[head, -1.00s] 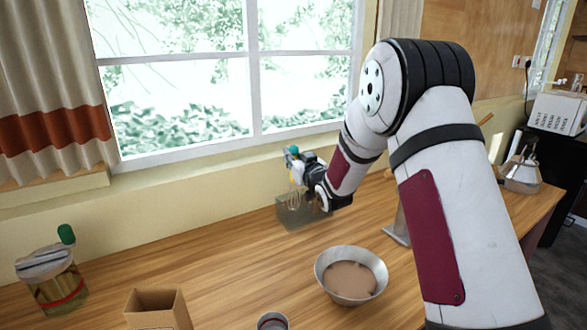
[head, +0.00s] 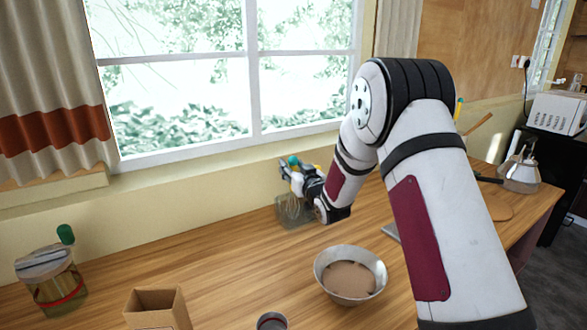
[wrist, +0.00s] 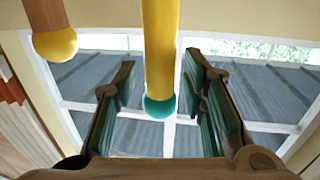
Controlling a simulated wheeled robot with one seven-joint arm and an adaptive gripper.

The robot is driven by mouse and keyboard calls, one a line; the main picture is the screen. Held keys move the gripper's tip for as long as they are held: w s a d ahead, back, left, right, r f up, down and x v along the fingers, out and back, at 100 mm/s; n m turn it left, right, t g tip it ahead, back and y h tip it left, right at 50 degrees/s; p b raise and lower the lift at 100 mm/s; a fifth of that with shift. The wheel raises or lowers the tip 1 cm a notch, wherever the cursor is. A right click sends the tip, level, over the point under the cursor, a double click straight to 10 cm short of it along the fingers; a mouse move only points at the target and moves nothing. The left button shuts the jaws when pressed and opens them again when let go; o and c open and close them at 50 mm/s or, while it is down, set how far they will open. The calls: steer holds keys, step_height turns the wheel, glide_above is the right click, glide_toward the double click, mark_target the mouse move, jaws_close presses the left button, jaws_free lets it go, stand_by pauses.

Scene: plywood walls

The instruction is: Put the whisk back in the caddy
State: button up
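The caddy (head: 299,222) is a greyish see-through box on the counter below the window. The whisk's wire end shows in it, and the teal tip of the whisk (head: 293,160) stands above it, roughly upright. In the wrist view the whisk's yellow handle (wrist: 159,50) with its teal end lies between my fingers, with a gap on both sides. My gripper (head: 287,174) is open around the handle, just above the caddy, and does not appear to touch it. My gripper and wrist hide part of the caddy and handle.
A wooden handle with a yellow end (wrist: 54,42) is left of the whisk in the wrist view. A metal bowl (head: 323,272) with brown contents stands in front of the caddy. A cardboard box (head: 160,317) and a jar (head: 55,290) are at left. Counter left of the caddy is clear.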

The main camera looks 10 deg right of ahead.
steer(key=shift+r, duration=0.15)
steer(key=shift+s, duration=0.25)
steer(key=s+r+g+h, duration=0.1)
steer(key=s+g, duration=0.3)
steer(key=s, duration=1.3)
steer(key=s+r+m+g+h, duration=0.1)
steer(key=s+r+g, duration=0.2)
steer(key=s, duration=1.5)
steer(key=s+r+g+h, duration=0.1)
steer(key=s+r+g, duration=0.2)
steer(key=s, duration=1.4)
steer(key=g, duration=0.3)
steer(key=shift+s+d+m, duration=0.15)
steer(key=shift+s+m, duration=0.1)
steer(key=shift+m, duration=0.15)
